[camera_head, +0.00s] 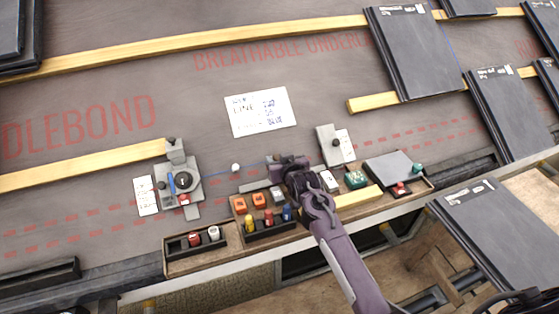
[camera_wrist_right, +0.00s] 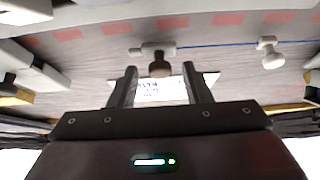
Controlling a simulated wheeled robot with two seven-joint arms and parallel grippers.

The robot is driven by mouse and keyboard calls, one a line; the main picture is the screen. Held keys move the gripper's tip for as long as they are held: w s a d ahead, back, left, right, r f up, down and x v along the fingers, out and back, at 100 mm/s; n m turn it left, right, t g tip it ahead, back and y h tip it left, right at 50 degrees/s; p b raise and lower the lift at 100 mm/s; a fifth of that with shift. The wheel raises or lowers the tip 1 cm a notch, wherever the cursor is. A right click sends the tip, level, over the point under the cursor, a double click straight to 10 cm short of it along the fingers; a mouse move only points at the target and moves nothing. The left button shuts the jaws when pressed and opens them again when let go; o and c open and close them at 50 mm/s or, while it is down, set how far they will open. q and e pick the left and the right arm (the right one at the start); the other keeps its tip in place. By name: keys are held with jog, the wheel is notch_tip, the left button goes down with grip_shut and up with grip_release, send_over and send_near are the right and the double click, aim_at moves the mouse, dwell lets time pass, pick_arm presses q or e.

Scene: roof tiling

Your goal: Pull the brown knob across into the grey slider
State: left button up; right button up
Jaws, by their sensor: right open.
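My right gripper (camera_head: 285,168) is over the roof underlay, beyond the tool tray. In the right wrist view its two fingers (camera_wrist_right: 160,80) are apart. A dark brown knob (camera_wrist_right: 160,66) shows between the fingertips, against a pale grey piece (camera_wrist_right: 142,52). I cannot tell whether the knob lies between the fingers or beyond them. In the head view the gripper hides it. My left gripper is not in view.
A white knob (camera_head: 236,167) sits on a thin blue line left of the gripper. A grey device with a dial (camera_head: 188,192) stands at the line's left. A wooden tray (camera_head: 205,258) holds several small coloured parts. A written paper (camera_head: 260,111) lies on the underlay, with clear room around it.

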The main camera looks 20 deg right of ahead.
jog(key=shift+c, duration=0.3)
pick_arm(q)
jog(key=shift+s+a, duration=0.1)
pick_arm(e)
grip_shut()
jog(key=d+p, duration=0.1)
jog(key=d, duration=0.2)
jog(key=d+p, duration=0.1)
jog(key=d, duration=0.3)
jog(key=shift+w+r, duration=0.15)
jog(key=shift+r, duration=0.05)
jog(key=d, duration=0.5)
jog(key=shift+w+d+f, duration=0.1)
jog(key=shift+d+f, duration=0.05)
jog(key=shift+d, duration=0.25)
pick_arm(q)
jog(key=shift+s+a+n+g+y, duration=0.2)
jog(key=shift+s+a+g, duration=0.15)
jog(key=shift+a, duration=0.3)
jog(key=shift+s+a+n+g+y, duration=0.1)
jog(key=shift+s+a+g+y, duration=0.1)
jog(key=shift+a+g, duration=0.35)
pick_arm(e)
jog(key=shift+d, duration=0.55)
jog(key=shift+o, duration=0.3)
grip_release()
jog(key=shift+d, duration=0.15)
pick_arm(q)
jog(key=shift+p, duration=0.3)
